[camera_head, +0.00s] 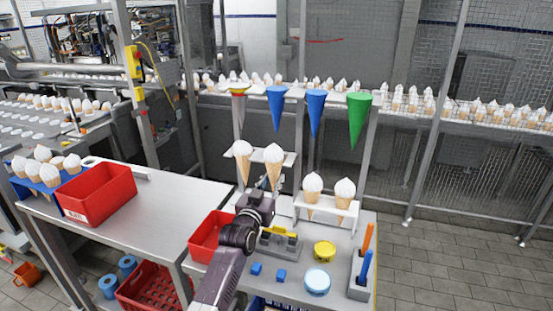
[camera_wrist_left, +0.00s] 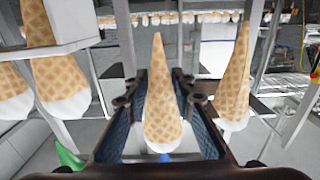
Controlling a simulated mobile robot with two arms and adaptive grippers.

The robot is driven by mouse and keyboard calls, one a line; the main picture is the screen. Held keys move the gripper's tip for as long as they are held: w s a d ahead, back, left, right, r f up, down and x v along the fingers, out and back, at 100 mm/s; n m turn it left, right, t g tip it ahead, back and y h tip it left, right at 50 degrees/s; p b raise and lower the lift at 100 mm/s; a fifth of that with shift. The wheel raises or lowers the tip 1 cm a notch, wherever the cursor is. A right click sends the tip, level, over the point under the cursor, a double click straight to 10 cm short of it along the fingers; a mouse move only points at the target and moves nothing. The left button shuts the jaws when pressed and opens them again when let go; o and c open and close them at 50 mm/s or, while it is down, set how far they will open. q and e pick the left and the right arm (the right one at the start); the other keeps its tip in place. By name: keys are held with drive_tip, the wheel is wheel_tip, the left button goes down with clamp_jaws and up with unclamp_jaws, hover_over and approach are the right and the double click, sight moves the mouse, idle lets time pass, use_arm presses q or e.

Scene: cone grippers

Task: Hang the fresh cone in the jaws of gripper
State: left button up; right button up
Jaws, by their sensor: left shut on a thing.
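My left gripper (camera_head: 264,195) is shut on a waffle cone with white cream (camera_head: 273,167), held upright with the cream on top. In the left wrist view, which looks inverted, this cone (camera_wrist_left: 163,115) sits between the two dark fingers (camera_wrist_left: 158,120). Behind it in the head view, a row of pointed funnel shapes hangs tip down: a striped one (camera_head: 238,95), two blue ones (camera_head: 277,100) (camera_head: 316,105) and a green one (camera_head: 359,115). The held cone is below the first blue one, apart from it. My right gripper is out of view.
Another cone (camera_head: 243,158) stands in a white rack just left of the held one. Two more (camera_head: 313,187) (camera_head: 345,192) stand in a rack to the right. A red bin (camera_head: 207,238), yellow tin (camera_head: 324,250) and blue tin (camera_head: 317,281) lie on the table.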

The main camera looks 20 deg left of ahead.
use_arm(q)
drive_tip(key=shift+s+a+r+p, duration=0.1)
drive_tip(key=shift+s+p, duration=2.05)
drive_tip(key=shift+s, duration=0.8)
